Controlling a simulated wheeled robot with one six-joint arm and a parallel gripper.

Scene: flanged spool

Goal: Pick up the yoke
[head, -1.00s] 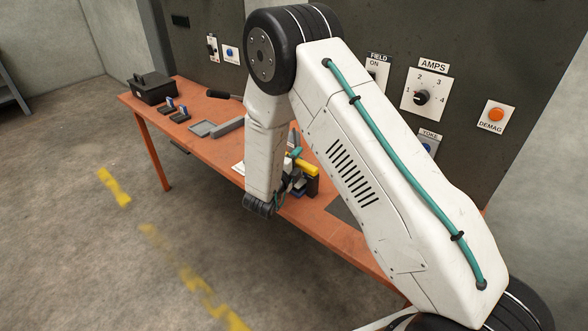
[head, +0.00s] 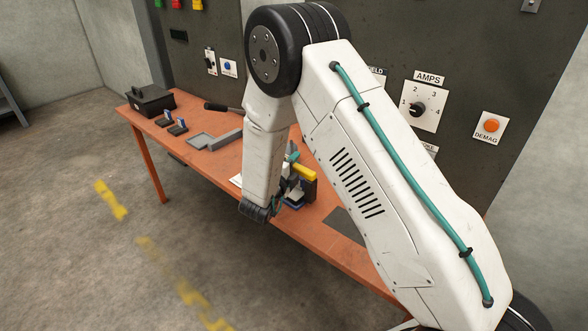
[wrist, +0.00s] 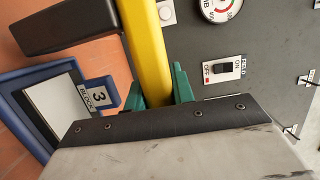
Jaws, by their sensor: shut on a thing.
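The yoke (wrist: 147,45) is a yellow bar with a dark grey arm (wrist: 68,30) reaching left from it in the wrist view. The teal fingers of my gripper (wrist: 159,88) are shut on the yellow bar, one on each side. In the head view the yoke (head: 305,173) shows just right of my wrist, above the bench; my arm hides part of it. My gripper (head: 292,155) is mostly hidden there too.
The orange bench (head: 225,160) runs along a dark control panel (head: 470,60) with switches and a dial. Floor in front is open.

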